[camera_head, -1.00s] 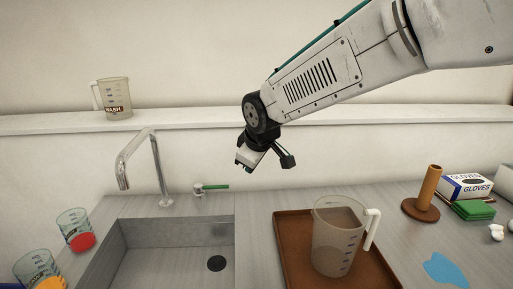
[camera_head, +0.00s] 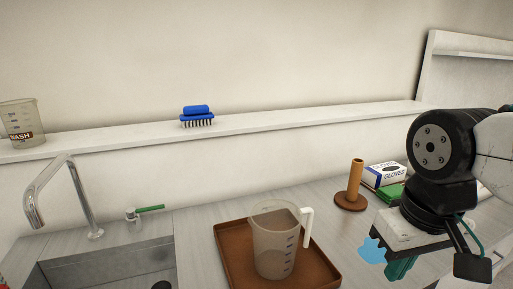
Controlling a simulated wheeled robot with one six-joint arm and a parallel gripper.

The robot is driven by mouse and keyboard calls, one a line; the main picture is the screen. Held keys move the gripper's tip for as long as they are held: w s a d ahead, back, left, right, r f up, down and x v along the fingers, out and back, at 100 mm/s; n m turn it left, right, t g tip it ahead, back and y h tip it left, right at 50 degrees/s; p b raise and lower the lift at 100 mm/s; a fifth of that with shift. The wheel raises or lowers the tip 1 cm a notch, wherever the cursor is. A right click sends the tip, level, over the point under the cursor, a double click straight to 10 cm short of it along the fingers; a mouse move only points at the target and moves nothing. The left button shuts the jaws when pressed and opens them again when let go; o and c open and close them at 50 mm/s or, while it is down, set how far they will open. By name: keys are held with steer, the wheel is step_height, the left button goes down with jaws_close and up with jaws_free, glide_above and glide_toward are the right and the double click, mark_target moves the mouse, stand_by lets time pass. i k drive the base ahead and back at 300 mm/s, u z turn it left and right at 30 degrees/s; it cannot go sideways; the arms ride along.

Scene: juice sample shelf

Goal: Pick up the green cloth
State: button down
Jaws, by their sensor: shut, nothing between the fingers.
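The green cloth (camera_head: 390,192) lies folded on the counter at the right, against the front of the gloves box. Its right part is hidden behind my arm. My gripper (camera_head: 400,269) is in front of the cloth and nearer to me, pointing down over the counter, apart from the cloth. It is shut and holds nothing that I can make out. Its tips look dark green and are small in the picture.
The gloves box (camera_head: 384,174) stands behind the cloth. A brown upright holder (camera_head: 355,180) and a blue spill (camera_head: 372,250) are left of my gripper. A jug (camera_head: 274,245) stands on a brown tray (camera_head: 232,262). A blue brush (camera_head: 197,116) sits on the shelf.

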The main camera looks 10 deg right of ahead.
mark_target(387, 193)
steer(key=z, duration=0.85)
